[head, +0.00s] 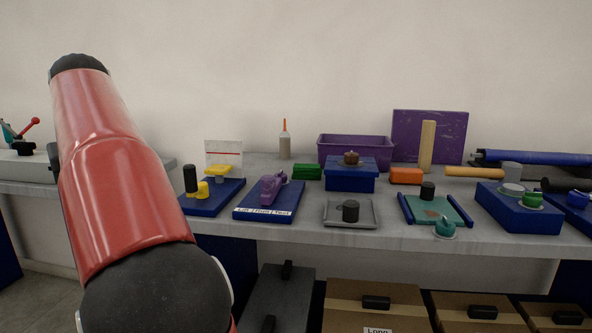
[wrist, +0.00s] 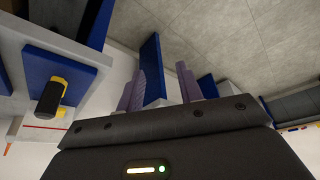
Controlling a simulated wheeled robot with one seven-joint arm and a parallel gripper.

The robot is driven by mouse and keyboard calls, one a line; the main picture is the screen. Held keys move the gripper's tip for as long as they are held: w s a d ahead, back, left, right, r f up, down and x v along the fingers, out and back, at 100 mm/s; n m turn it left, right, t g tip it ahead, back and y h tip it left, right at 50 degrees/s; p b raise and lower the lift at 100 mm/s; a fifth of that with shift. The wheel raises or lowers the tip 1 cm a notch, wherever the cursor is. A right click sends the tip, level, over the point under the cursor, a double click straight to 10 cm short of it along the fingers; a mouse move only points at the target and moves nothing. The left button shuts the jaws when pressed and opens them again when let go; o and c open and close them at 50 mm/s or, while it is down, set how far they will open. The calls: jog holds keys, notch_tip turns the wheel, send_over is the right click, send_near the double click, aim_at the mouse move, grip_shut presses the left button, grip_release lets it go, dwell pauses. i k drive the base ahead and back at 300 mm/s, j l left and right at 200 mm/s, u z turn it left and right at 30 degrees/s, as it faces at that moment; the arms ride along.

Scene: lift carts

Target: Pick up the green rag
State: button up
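A green folded piece, which looks like the green rag (head: 307,172), lies on the grey workbench (head: 300,227) in the head view, left of a blue box and behind a purple object on a blue board. In the wrist view, my gripper (wrist: 161,88) has its two purple-grey fingers apart with nothing held between them. A blue panel shows in the background behind the fingers. The gripper is not visible in the head view, where my red arm fills the left side. I cannot make out the green rag in the wrist view.
A blue box (head: 350,178) with a brown item on top stands right of the rag. A purple bin (head: 354,149) and a bottle (head: 284,142) stand behind. A blue board (head: 269,203) lies in front. An orange folded piece (head: 406,176) lies further right.

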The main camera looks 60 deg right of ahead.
aim_at(308, 171)
jog(key=i+z, duration=0.25)
jog(key=z, duration=0.2)
jog(key=i+z, duration=0.25)
jog(key=z, duration=0.15)
jog(key=i+l+z, duration=0.15)
jog(key=z, duration=0.3)
jog(key=i+l+z, duration=0.15)
jog(key=z, duration=0.35)
jog(key=l, duration=0.1)
